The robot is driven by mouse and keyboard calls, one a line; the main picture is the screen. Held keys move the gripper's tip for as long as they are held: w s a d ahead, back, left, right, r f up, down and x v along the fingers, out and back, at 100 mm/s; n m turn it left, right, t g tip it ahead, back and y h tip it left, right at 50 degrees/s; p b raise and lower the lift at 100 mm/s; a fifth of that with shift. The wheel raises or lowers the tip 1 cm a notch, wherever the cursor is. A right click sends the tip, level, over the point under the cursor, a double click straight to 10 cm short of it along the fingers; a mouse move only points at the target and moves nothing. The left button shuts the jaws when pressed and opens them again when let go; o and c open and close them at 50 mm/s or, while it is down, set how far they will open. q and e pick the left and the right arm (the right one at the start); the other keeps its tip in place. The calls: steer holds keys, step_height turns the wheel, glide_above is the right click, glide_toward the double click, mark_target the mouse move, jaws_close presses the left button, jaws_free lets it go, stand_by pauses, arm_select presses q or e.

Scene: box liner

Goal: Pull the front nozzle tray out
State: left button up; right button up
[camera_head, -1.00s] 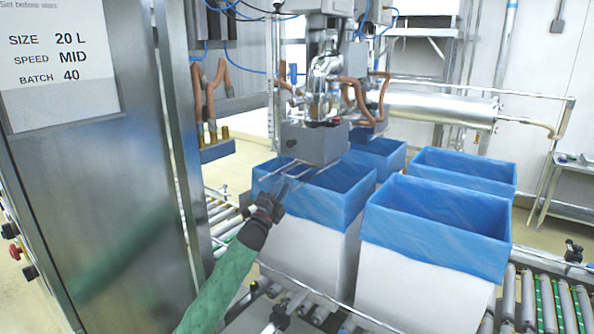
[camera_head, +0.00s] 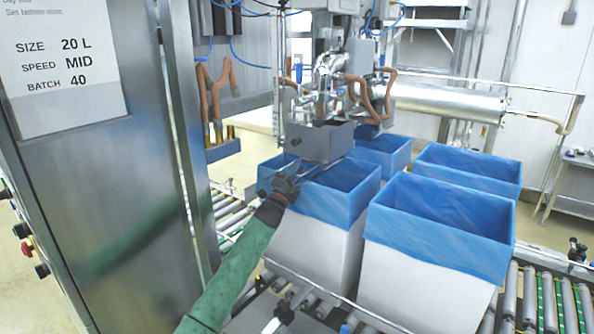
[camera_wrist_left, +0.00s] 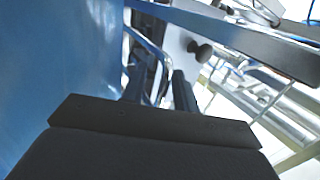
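The front nozzle tray (camera_head: 322,143), a grey metal box with a dark knob, sits under the front filling nozzle, above the front-left lined box (camera_head: 335,205). My left gripper (camera_head: 293,181) is just below and left of the tray, over that box's near left rim. In the left wrist view, its two dark fingers (camera_wrist_left: 158,88) are apart, with a bent shiny metal bar (camera_wrist_left: 152,45) showing between and beyond them. I cannot tell whether they touch it. The knob (camera_wrist_left: 201,49) stands beyond, on a light panel. My right gripper is out of view.
Another blue-lined box (camera_head: 435,250) stands close on the right, with more lined boxes (camera_head: 468,168) behind. A steel cabinet (camera_head: 110,190) rises at the left. Copper-coloured hoses (camera_head: 215,85) hang behind. Roller conveyor (camera_head: 545,300) runs at the lower right.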

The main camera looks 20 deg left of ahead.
arm_select(q)
steer(key=shift+c, duration=0.4)
jaws_close()
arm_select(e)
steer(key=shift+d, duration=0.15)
arm_select(q)
steer(key=shift+s+a+f, duration=0.15)
steer(key=shift+s+a, duration=0.15)
steer(key=shift+s, duration=0.25)
steer(key=s+a+b, duration=0.1)
steer(key=s+a, duration=0.1)
steer(key=s, duration=0.5)
steer(key=s+a+b, duration=0.2)
steer(key=s+a, duration=0.1)
steer(key=s, duration=0.4)
steer(key=shift+s, duration=0.2)
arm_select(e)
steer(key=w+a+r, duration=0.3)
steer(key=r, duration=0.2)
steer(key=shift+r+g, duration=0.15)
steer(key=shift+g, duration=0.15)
